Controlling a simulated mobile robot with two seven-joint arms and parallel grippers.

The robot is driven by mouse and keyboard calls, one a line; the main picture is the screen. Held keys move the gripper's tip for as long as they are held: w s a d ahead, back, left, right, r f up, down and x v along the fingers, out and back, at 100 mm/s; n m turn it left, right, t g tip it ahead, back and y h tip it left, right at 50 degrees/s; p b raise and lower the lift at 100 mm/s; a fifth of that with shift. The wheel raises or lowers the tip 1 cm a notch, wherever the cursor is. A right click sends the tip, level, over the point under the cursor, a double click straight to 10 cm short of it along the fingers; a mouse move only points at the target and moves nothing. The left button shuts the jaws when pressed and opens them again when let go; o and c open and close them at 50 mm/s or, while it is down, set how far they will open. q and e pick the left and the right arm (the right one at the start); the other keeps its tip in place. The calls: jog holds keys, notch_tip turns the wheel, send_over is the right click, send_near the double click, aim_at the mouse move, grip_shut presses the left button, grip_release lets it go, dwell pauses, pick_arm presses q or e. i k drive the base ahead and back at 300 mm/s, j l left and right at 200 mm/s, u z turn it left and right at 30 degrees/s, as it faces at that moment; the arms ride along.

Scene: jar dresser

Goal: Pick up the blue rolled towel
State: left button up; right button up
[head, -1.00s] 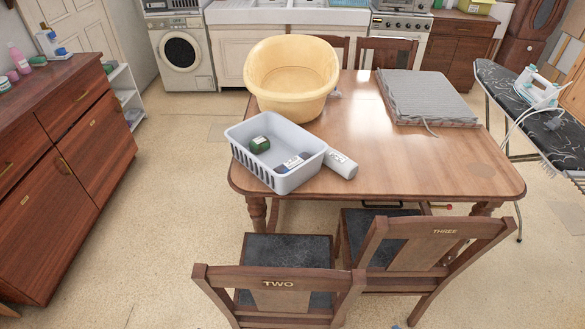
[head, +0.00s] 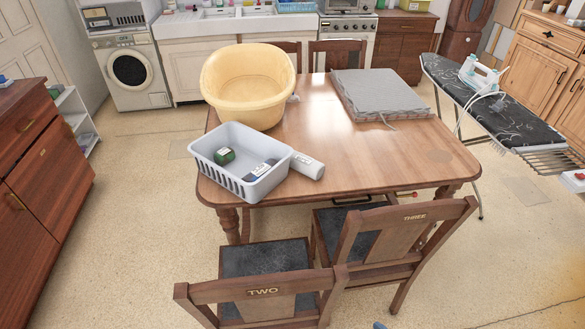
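I see no clear blue rolled towel in the head view. A small blue thing (head: 380,326) shows at the bottom edge, mostly cut off, and I cannot tell what it is. A dark blue item with a pale label (head: 264,168) lies in the white basket (head: 262,188) on the wooden table (head: 345,150). A pale grey-white cylinder (head: 308,165) lies on the table against the basket's right side. Neither of my grippers is in view.
A yellow tub (head: 246,100) and a grey folded pad (head: 378,95) are on the table. Chairs (head: 264,292) (head: 410,222) stand at its near side. A dresser (head: 45,180) stands left, an ironing board (head: 510,110) right. Open floor lies left of the table.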

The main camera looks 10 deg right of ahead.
aim_at(255, 174)
jog(key=k+j+z, duration=0.1)
jog(key=j, duration=0.45)
jog(key=k+j, duration=0.1)
jog(key=j, duration=0.4)
jog(key=k+j+z, duration=0.15)
jog(key=j, duration=0.4)
jog(key=j+z, duration=0.3)
jog(key=j, duration=0.8)
jog(key=i+j+z, duration=0.15)
jog(key=j, duration=0.2)
jog(key=j+z, duration=0.1)
jog(key=j, duration=0.25)
jog(key=i+j+z, duration=0.15)
jog(key=j, duration=0.2)
jog(key=i+j+z, duration=0.1)
jog(key=j, duration=0.2)
jog(key=i+j+z, duration=0.15)
jog(key=j, duration=0.2)
jog(key=i+j+z, duration=0.1)
jog(key=j, duration=0.25)
jog(key=i+j+z, duration=0.2)
jog(key=i+j, duration=0.2)
jog(key=i+j+z, duration=0.15)
jog(key=i+j, duration=0.15)
jog(key=j, duration=0.3)
jog(key=i+j, duration=0.2)
jog(key=i, duration=0.3)
jog(key=i+j+z, duration=0.1)
jog(key=i, duration=0.4)
